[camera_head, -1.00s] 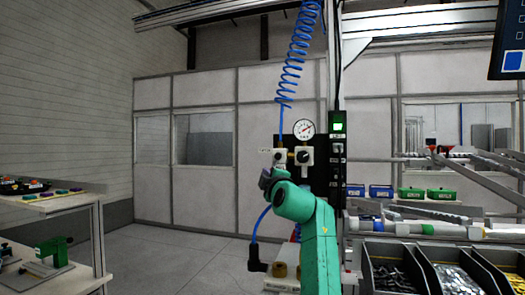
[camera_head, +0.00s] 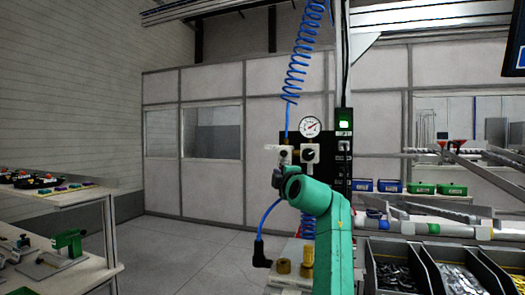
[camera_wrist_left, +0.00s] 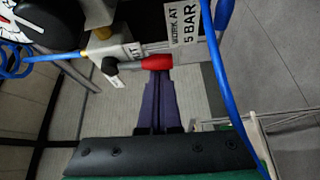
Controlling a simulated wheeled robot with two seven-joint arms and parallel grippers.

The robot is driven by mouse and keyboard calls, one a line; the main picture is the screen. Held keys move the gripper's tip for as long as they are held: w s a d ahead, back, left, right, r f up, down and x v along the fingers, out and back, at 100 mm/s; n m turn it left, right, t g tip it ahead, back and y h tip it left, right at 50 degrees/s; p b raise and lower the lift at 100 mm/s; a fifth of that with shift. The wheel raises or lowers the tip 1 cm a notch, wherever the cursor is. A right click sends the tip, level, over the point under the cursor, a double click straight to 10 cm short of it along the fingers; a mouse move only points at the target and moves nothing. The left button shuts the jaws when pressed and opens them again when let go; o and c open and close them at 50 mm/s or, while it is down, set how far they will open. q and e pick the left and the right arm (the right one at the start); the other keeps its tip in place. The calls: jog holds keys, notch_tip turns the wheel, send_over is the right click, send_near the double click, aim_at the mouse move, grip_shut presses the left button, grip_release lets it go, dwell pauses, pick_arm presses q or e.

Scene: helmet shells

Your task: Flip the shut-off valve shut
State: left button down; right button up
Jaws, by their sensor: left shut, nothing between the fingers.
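The shut-off valve shows in the left wrist view as a red lever handle (camera_wrist_left: 157,63) lying roughly level, with a black end to its left, below a grey block. A partly hidden label ending in "UT" is beside it. My left gripper (camera_wrist_left: 161,76) has its purple fingers shut together and empty. Its tips are right at the underside of the red handle; I cannot tell whether they touch. In the head view my left gripper (camera_head: 278,177) is small and dark, just below the white fittings on the black panel (camera_head: 324,180). The lever is not clear there. My right gripper is not in view.
A coiled blue hose (camera_head: 301,60) hangs from above, and another blue hose (camera_wrist_left: 225,85) runs close right of my fingers. A "WORK AT 5 BAR" sign (camera_wrist_left: 182,22) is above the handle.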

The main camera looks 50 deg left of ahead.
pick_arm(q)
jog(key=s+d+b, duration=0.4)
jog(key=s+d, duration=0.1)
jog(key=s, duration=0.2)
jog(key=shift+s+d, duration=0.3)
jog(key=shift+s, duration=0.1)
jog(key=shift+w, duration=0.1)
dwell(0.4)
